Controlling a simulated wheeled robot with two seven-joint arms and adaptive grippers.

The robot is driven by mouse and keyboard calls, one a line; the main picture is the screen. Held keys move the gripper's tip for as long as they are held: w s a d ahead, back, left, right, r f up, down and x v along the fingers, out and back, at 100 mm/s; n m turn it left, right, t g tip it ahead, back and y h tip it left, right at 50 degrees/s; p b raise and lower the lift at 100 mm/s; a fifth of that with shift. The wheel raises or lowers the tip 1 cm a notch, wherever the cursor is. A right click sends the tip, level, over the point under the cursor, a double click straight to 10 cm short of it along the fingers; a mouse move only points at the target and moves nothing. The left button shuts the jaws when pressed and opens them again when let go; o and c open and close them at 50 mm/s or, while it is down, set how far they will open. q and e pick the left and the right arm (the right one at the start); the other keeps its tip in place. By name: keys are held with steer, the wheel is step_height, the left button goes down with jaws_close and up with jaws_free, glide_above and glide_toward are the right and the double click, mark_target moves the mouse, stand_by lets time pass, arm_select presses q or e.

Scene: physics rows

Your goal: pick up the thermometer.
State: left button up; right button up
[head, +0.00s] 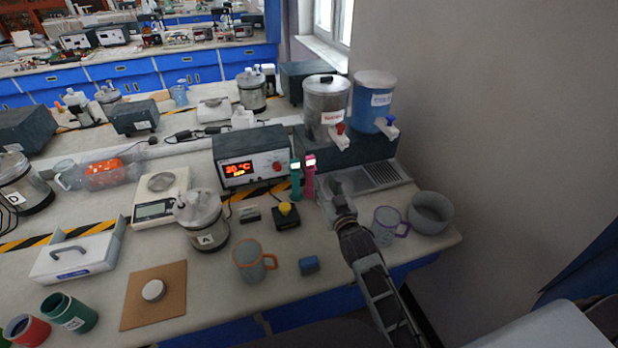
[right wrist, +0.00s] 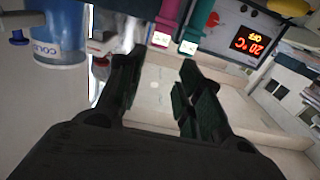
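Two slim upright handheld devices with small lit screens, thermometer-like, stand side by side in front of the heater box: a teal one (head: 295,180) and a pink one (head: 309,178). I cannot tell for sure which is the thermometer. In the right wrist view the pink one (right wrist: 168,22) and the teal one (right wrist: 197,24) show beyond my fingertips, apart from them. My right gripper (head: 330,190) is just right of the pink device in the head view. Its fingers (right wrist: 158,82) are spread, with nothing between them. My left gripper is not in view.
The box with a red display (head: 237,167) stands behind the devices. A small black box with a yellow button (head: 287,216) is in front. A purple-rimmed mug (head: 386,226), a grey bowl (head: 431,213) and an orange-rimmed mug (head: 252,261) stand nearby. Drink dispensers (head: 326,105) stand behind.

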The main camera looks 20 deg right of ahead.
glide_toward(311, 159)
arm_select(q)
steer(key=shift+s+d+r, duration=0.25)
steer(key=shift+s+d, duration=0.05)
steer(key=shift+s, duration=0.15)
arm_select(e)
steer(key=shift+w+a, duration=0.15)
steer(key=shift+w, duration=2.15)
arm_select(q)
steer(key=shift+p, duration=0.3)
arm_select(e)
steer(key=shift+w, duration=0.1)
steer(key=shift+w, duration=1.9)
steer(key=shift+w+p, duration=0.3)
steer(key=shift+w, duration=0.25)
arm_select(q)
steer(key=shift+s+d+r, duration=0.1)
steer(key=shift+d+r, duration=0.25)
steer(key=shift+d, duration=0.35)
